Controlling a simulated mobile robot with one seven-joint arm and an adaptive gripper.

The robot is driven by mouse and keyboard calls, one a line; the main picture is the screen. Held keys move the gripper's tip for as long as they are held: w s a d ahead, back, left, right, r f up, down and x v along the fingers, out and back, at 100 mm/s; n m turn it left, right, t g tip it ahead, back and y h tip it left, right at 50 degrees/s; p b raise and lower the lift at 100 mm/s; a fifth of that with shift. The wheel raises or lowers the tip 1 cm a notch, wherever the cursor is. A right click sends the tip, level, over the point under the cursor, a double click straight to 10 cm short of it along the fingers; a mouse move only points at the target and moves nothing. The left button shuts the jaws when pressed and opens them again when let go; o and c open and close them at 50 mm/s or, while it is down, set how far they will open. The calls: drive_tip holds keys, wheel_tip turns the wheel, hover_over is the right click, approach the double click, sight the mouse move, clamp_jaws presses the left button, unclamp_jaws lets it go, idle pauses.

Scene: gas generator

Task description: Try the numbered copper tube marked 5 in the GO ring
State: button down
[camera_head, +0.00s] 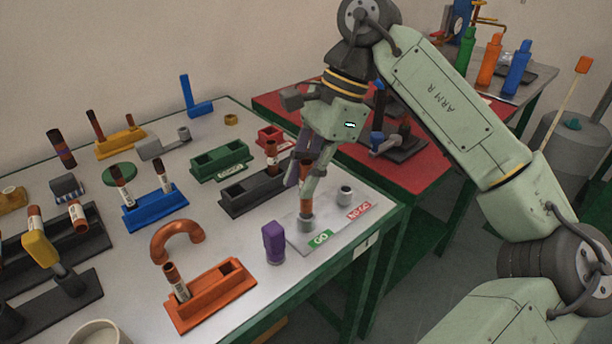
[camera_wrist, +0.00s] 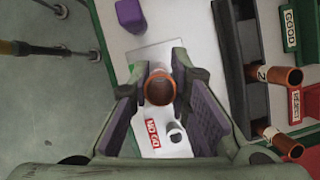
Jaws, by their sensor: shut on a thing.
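My gripper (camera_head: 308,182) is shut on a copper tube (camera_head: 307,207) and holds it upright over the GO side of the pale gauge plate (camera_head: 334,229). The tube's lower end meets the GO ring (camera_head: 306,223) behind the GO label (camera_head: 319,238); how deep it sits I cannot tell. In the wrist view the tube's open top (camera_wrist: 160,88) shows between the two fingers (camera_wrist: 160,95), and it hides the GO ring. No number on this tube is readable. The NO GO ring (camera_head: 345,195) stands empty to the right; it also shows in the wrist view (camera_wrist: 175,132).
A purple block (camera_head: 273,242) stands just left of the plate. A dark rack (camera_head: 250,192) with a tube, a green GOOD tray (camera_head: 220,161) and a red tray (camera_head: 275,136) lie behind. An orange rack (camera_head: 212,295) holds a tube at the front. The table's right edge is close.

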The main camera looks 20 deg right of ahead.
sight(303, 163)
drive_tip(key=shift+r+p, duration=1.4)
drive_tip(key=shift+r, duration=0.65)
